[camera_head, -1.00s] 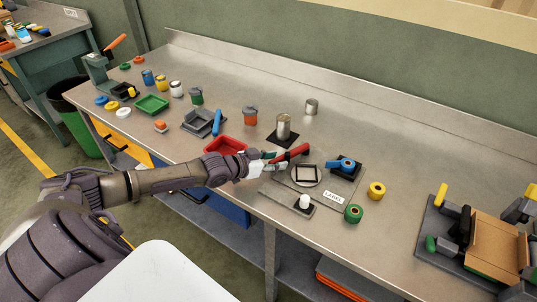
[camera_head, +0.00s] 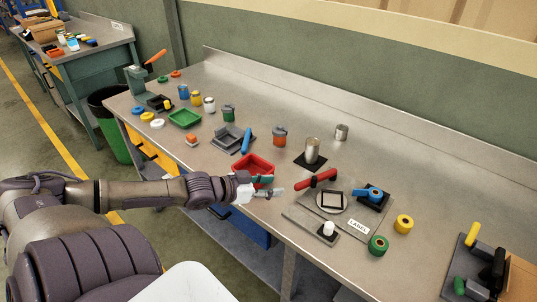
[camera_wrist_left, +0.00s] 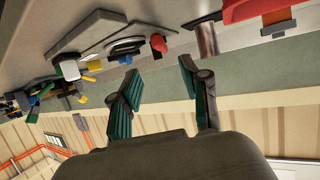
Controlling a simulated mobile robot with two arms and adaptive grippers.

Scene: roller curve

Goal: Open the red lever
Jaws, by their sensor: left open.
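The red lever (camera_head: 317,179) is a bar with a dark middle on the flat grey fixture, beside the round plate. My left gripper (camera_head: 272,187) is open and empty, left of the lever and in front of the red tray, with a gap to the lever. In the left wrist view the open fingers (camera_wrist_left: 158,78) have nothing between them. A red rounded end (camera_wrist_left: 158,42), seemingly the lever's, shows beyond them. My right gripper is in neither view.
The red tray (camera_head: 252,166) lies close behind my gripper. A metal can (camera_head: 313,150) stands on a black pad behind the lever. Bare bench top lies along the back.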

